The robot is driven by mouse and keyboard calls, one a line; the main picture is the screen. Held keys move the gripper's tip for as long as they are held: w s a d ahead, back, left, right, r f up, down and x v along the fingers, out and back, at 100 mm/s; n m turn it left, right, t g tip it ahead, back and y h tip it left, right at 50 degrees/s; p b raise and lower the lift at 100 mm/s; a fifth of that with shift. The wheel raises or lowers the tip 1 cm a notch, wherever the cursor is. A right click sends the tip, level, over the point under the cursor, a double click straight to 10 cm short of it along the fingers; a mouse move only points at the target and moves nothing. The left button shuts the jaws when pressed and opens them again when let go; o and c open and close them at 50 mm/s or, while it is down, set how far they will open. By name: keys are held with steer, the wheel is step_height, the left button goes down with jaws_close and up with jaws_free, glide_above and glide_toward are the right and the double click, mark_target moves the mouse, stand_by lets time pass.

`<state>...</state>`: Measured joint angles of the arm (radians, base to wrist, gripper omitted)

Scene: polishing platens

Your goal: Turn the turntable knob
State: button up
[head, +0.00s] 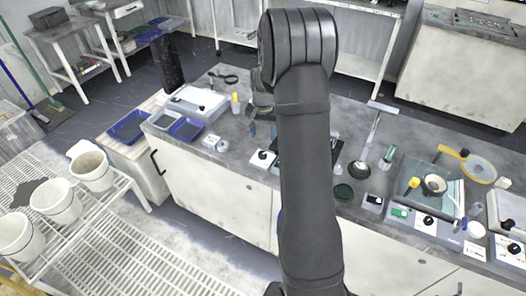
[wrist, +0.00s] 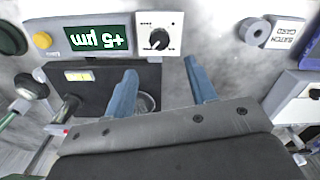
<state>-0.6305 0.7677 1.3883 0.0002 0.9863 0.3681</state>
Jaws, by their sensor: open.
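A black knob (wrist: 159,39) sits on a small white control box (wrist: 173,20) with dial marks, at the top centre of the wrist view. In the head view a white knob box (head: 262,160) stands at the bench's front edge, just in front of my gripper (head: 263,132). In the wrist view my gripper (wrist: 160,70) is open, its two blue fingers apart and empty. The knob appears beyond the fingertips, roughly between them; no contact shows. My arm hides part of the dark unit beside the box.
A green "+5 µm" display (wrist: 97,38) and a yellow button (wrist: 42,40) lie left of the knob. A batch card (wrist: 287,35) is at right. The bench right of my arm holds another knob box (head: 428,221), a glass plate and a yellow-rimmed dish (head: 479,168).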

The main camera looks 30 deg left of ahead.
mark_target(263, 153)
step_height(263, 153, down, 10)
steer(key=shift+r, duration=0.25)
steer(key=c, duration=1)
